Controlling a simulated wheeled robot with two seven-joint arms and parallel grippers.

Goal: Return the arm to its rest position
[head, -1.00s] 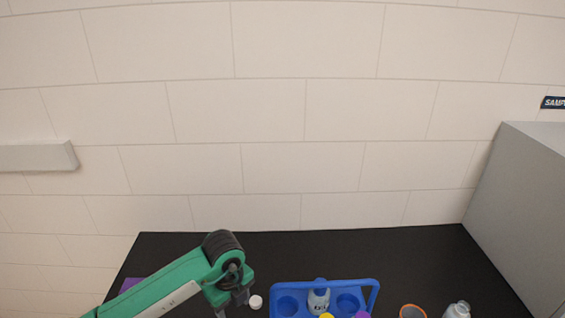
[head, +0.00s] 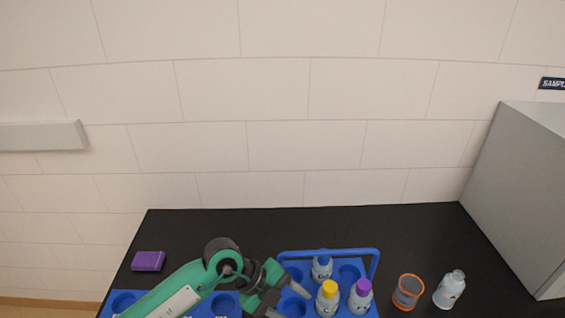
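My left arm (head: 190,287), green with dark joints, comes in from the lower left and reaches over the black bench. Its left gripper (head: 288,303) is at the left part of the blue carrier, left of the yellow-capped bottle. Its two grey fingers stand apart, with nothing seen between them. My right arm and gripper are out of view.
An orange-rimmed cup (head: 407,291) and an uncapped bottle (head: 449,290) stand right. A purple block (head: 148,261) and blue rack (head: 122,303) are left. A grey cabinet (head: 520,200) bounds the right.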

